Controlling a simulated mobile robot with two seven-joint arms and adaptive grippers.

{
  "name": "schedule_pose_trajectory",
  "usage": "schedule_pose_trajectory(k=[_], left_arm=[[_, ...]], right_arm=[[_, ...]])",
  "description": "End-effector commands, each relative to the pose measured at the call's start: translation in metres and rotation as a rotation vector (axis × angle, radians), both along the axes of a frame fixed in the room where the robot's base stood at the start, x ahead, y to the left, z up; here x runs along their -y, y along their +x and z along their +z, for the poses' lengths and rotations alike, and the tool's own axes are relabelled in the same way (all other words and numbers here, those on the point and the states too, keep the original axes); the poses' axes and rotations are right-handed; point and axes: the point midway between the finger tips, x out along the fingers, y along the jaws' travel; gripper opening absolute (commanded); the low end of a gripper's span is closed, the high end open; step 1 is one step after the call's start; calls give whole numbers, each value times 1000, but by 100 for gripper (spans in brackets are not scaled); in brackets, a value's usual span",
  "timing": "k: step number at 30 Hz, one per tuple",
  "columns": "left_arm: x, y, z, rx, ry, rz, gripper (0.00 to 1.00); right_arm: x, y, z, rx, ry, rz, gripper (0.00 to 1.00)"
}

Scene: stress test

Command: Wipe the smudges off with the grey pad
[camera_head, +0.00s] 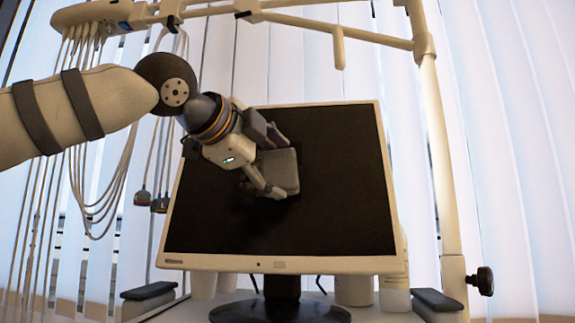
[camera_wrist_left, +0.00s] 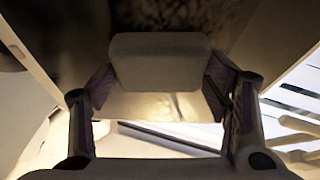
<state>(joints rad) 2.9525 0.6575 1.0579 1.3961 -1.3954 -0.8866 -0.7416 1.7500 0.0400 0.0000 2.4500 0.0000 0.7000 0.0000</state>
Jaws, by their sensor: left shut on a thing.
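A monitor with a dark screen (camera_head: 340,190) stands upright in the middle of the head view. My left gripper (camera_head: 272,164) is in front of the screen's upper middle, shut on the grey pad (camera_head: 284,170). In the left wrist view the pad (camera_wrist_left: 160,62) sits between the two fingers. It is close to the screen; I cannot tell whether it touches. In the left wrist view, mottled dark marks (camera_wrist_left: 205,14) show on the surface beyond the pad. In the head view no smudge stands out clearly. My right gripper is not in view.
A cream pole frame (camera_head: 440,150) with a knob (camera_head: 481,281) rises at the right and crosses above. Hanging cables (camera_head: 95,165) are at the left. White containers (camera_head: 355,290) stand behind the monitor's base (camera_head: 280,310). Vertical blinds fill the background.

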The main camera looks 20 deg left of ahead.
Motion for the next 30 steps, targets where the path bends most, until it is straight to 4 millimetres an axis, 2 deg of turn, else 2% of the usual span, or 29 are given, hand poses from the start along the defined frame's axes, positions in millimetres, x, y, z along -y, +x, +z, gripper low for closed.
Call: schedule_pose_trajectory(k=[7, 15, 20, 30], left_arm=[[-14, -2, -1, -3, -1, 2, 48], [-41, -10, -1, -3, -1, 2, 48], [-47, -12, -1, -2, 0, 2, 48], [-77, -20, 0, -1, 0, 2, 48]], right_arm=[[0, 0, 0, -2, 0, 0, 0], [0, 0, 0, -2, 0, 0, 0], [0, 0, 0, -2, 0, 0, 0], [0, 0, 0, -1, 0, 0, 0]])
